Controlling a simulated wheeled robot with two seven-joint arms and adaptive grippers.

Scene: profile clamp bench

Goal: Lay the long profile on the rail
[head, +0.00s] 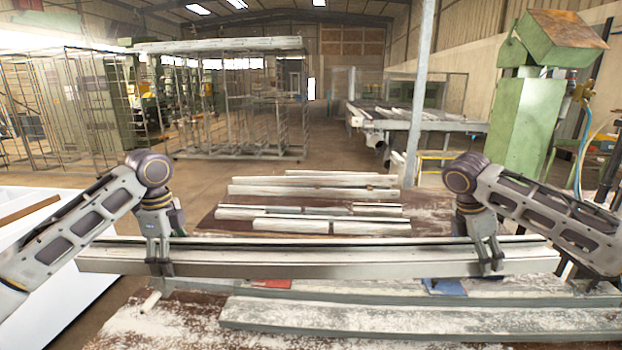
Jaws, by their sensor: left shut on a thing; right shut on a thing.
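The long profile (320,262) is a pale metal bar that spans most of the head view from left to right, roughly level. My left gripper (161,268) is shut on the profile towards its left end. My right gripper (491,266) is shut on the profile towards its right end. A long pale rail-like bar (400,318) lies on the bench in front, below the profile. Another long bar (380,292) lies just behind it, partly hidden by the profile. I cannot tell which of these is the rail, or whether the profile touches anything below it.
The dusty brown bench (160,325) carries several shorter pale profiles (315,190) at the back. A red piece (272,284) and a blue piece (445,287) show below the profile. A white surface (60,290) stands at left, and a green machine (525,130) at right.

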